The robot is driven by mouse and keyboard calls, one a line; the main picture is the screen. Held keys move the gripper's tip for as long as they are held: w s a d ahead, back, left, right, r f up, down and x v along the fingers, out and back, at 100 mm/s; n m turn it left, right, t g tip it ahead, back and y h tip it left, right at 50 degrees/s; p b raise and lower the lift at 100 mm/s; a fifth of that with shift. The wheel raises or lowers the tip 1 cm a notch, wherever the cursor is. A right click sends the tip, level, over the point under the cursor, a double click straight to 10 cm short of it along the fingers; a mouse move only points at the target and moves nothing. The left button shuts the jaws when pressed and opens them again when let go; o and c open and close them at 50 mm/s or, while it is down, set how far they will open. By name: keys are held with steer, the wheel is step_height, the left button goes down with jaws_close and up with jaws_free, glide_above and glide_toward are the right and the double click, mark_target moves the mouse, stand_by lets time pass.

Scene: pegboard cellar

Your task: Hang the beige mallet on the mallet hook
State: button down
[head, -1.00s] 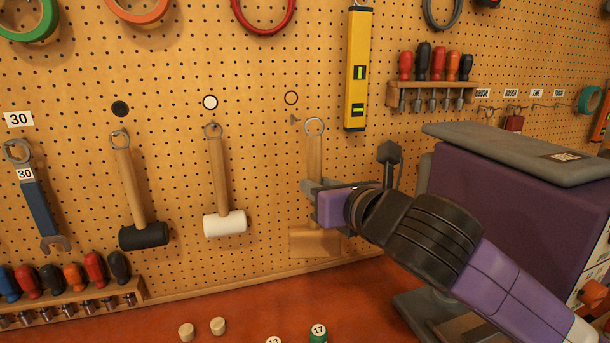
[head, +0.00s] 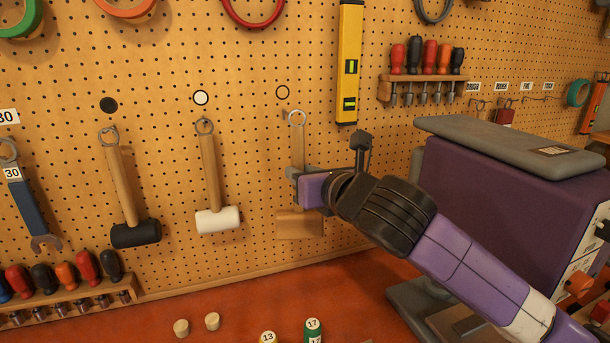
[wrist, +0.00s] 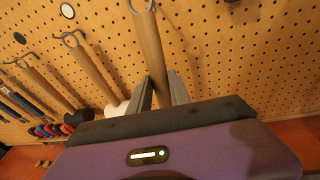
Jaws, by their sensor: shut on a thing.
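The beige mallet (head: 298,224) hangs upright from my gripper (head: 298,175), its block head low and its metal ring (head: 297,118) at the top. My gripper is shut on the wooden handle below the ring. The wrist view shows the handle (wrist: 151,45) between the two fingers (wrist: 159,88). A beige-centred dark circle (head: 283,92) marks the board just above and left of the ring. The mallet hook is not clear now; it lies close to the ring's left edge, and I cannot tell whether the ring is around it.
A white mallet (head: 217,220) and a black mallet (head: 136,235) hang to the left. A yellow level (head: 348,70) hangs at the upper right. A purple machine (head: 500,200) with a grey top stands right of my arm. Small pegs (head: 212,321) stand on the red bench (head: 240,300).

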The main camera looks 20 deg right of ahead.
steer(key=shift+d+x, duration=0.15)
steer(key=shift+x, duration=1.2)
steer(key=shift+d+x, duration=0.2)
steer(key=shift+x, duration=1.1)
steer(key=shift+w, duration=0.1)
steer(key=c, duration=1.1)
jaws_free()
steer(key=shift+f, duration=0.1)
